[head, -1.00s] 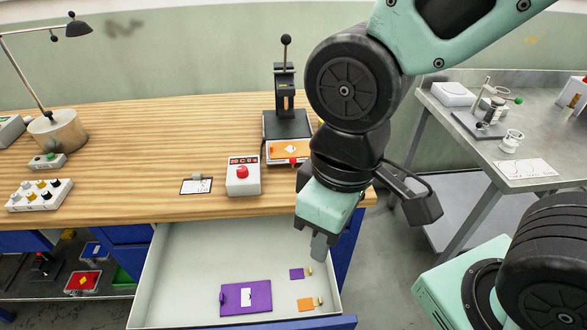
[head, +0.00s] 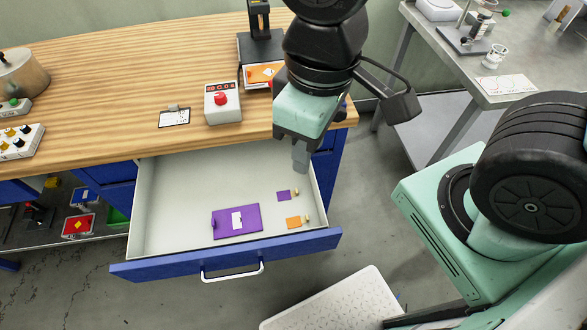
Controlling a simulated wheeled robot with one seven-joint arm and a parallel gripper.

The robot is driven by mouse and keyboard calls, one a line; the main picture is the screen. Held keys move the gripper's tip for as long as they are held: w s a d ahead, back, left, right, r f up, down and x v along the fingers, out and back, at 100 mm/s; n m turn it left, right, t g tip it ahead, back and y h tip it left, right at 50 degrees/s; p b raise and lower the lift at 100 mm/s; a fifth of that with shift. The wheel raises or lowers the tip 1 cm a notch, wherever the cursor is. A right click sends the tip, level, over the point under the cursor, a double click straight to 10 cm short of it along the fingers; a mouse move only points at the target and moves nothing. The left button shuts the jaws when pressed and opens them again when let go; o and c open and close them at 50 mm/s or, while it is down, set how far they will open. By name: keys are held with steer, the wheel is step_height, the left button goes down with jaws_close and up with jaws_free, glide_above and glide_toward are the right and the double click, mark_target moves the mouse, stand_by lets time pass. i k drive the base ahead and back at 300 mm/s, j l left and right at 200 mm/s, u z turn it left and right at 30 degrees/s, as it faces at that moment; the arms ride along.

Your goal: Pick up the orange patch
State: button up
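The orange patch (head: 294,223) is a small flat piece with a pale brass-coloured knob at its right end. It lies in the front right part of the open drawer (head: 168,205). A small purple patch (head: 284,196) with a similar knob lies just behind it. My gripper (head: 301,160) hangs pointing down over the back right of the drawer, above and behind both patches and apart from them. Its fingers show as one grey shape, so I cannot tell whether they are open or shut. Nothing shows held below them.
A larger purple plate (head: 237,221) with a handle lies left of the patches. The drawer's blue front (head: 228,256) and right wall bound the space. A box with a red button (head: 222,103) and a press (head: 262,50) stand on the wooden bench above. The drawer's left side is clear.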

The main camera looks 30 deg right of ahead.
mark_target(292, 223)
steer(key=j+z, duration=0.35)
steer(key=k+j+z, duration=0.1)
steer(key=z, duration=0.25)
steer(key=k+j+z, duration=0.15)
steer(key=z, duration=0.2)
